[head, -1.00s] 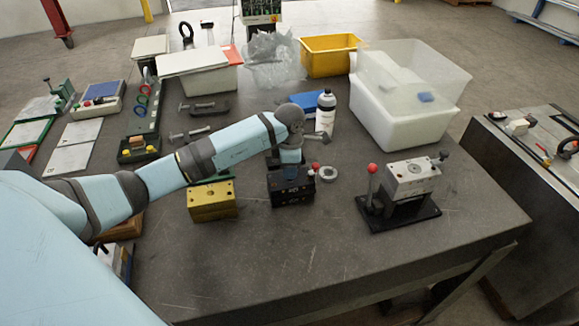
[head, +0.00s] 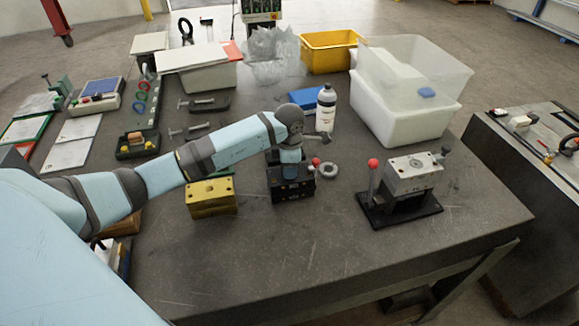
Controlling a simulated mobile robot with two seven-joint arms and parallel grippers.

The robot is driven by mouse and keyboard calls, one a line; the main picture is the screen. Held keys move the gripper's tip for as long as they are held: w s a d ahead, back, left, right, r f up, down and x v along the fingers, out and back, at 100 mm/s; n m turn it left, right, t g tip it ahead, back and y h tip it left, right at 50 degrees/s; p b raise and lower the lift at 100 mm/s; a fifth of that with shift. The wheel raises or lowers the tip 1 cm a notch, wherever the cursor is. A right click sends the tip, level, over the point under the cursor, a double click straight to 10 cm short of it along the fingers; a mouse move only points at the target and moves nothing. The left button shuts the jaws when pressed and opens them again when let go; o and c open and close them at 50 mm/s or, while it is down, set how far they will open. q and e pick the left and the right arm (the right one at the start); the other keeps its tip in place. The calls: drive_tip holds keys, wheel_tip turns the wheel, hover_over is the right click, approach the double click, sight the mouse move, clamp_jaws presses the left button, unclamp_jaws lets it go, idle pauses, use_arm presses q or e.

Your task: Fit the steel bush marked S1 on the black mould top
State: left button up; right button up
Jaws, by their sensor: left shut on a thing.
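The black mould (head: 292,192) stands on the dark bench, left of the middle. My left gripper (head: 290,172) points straight down over its top. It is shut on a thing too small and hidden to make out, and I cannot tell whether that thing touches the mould. A grey steel ring (head: 329,169) lies flat on the bench just right of the black mould. No S1 mark can be read. A small red knob (head: 315,161) shows at the mould's right side. My right gripper is not in view.
A yellow mould (head: 211,199) stands close on the left. A steel mould (head: 412,176) on a black stand with a red-knobbed lever is at the right. Behind are a white bottle (head: 326,108) and a white bin (head: 400,122). The front bench is clear.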

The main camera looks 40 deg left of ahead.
use_arm(q)
drive_tip(key=o, duration=1)
wheel_tip(320, 180, up, 14)
drive_tip(key=shift+f+b, duration=0.15)
drive_tip(key=shift+b, duration=1.05)
